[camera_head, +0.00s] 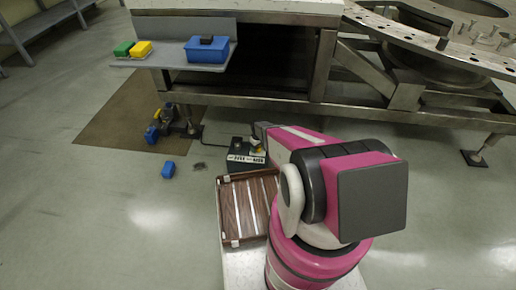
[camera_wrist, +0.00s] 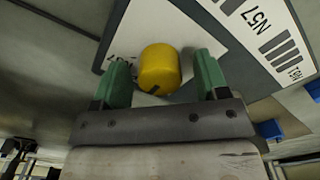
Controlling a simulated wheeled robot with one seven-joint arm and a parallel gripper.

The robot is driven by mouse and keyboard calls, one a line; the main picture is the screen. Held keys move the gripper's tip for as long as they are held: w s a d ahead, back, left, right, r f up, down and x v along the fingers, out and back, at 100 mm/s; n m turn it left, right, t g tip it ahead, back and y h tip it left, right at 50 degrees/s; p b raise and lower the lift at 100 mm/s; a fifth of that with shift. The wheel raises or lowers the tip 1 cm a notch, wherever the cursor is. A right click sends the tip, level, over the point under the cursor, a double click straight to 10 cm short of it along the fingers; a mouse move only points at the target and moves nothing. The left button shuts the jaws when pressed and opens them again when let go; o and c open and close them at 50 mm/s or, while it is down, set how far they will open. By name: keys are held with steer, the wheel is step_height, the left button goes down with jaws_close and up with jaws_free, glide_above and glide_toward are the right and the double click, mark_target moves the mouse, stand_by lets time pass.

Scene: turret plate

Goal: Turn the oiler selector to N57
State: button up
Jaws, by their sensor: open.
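The oiler selector is a yellow round knob (camera_wrist: 160,66) on a dark panel with a white label plate (camera_wrist: 205,32). In the wrist view a short dark mark shows on the knob's near edge. The printed N57 (camera_wrist: 257,20) is at upper right beside a set of bars, with another label further right. A label left of the knob is partly hidden by a finger. My gripper (camera_wrist: 162,62) is open, its green fingers on either side of the knob; whether they touch it I cannot tell. In the head view the selector box (camera_head: 246,161) is partly behind my arm.
A wooden tray (camera_head: 246,205) lies close to my arm's base. A blue bin (camera_head: 207,52) and green and yellow blocks (camera_head: 133,49) stand on a shelf. Open floor is at the left; the metal frame (camera_head: 320,65) stands behind the box.

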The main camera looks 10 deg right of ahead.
steer(key=c, duration=0.9)
steer(key=shift+c, duration=0.2)
steer(key=shift+m, duration=0.4)
steer(key=m, duration=0.5)
steer(key=shift+m, duration=0.3)
steer(key=m, duration=0.5)
steer(key=shift+m, duration=0.4)
steer(key=o, duration=0.9)
steer(key=shift+o, duration=0.2)
